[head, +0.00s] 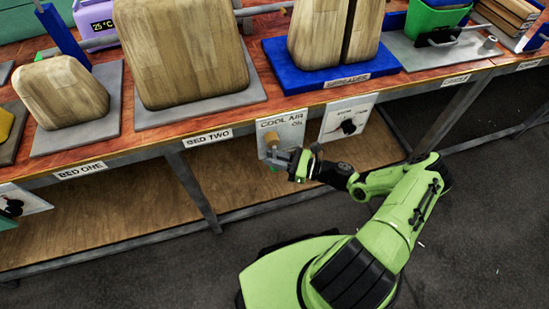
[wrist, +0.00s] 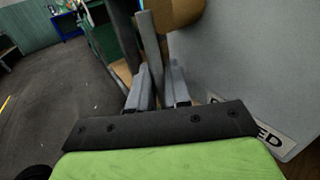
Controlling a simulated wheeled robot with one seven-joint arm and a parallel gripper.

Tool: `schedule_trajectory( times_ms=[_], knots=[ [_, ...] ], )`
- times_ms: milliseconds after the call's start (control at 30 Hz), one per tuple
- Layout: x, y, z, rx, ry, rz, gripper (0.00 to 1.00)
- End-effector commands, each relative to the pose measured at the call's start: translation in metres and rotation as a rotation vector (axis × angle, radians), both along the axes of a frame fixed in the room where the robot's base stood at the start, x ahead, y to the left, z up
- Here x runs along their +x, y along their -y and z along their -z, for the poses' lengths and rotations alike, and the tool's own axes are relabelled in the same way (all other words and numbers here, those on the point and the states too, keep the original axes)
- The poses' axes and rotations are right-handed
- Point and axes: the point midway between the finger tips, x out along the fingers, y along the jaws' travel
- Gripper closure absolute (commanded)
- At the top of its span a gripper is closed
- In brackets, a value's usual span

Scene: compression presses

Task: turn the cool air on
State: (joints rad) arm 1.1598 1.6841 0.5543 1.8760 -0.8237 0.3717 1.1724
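The cool air panel (head: 291,120) is a pale plate on the bench's front edge, lettered "COOL AIR" and "ON". A tan round knob (head: 271,137) sits on it, and a tan rounded part also shows at the top of the wrist view (wrist: 182,12). My gripper (head: 290,160) is just below and in front of the knob. In the wrist view, its two grey fingers (wrist: 160,85) stand apart, with a narrow grey bar (wrist: 152,45) reaching between them. I cannot tell whether the fingers touch the bar. The panel face fills the right side there.
A second panel with a black knob (head: 348,126) is close on the right. Wooden blocks (head: 182,50) stand on the bench above. A lower wooden shelf (head: 110,215) runs beneath. The grey floor (head: 480,215) to the right is open.

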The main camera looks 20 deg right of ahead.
Motion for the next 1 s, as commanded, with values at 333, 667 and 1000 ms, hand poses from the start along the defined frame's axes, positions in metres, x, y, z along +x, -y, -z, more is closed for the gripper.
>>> schedule_trajectory(
  times_ms=[333,667,1000],
  knots=[
    [0.000,0.000,0.000,-0.001,-0.001,0.000,1.00],
    [-0.001,0.003,-0.003,-0.067,-0.001,-0.002,1.00],
    [0.000,0.033,-0.009,-0.328,-0.002,0.001,1.00]
  ],
)
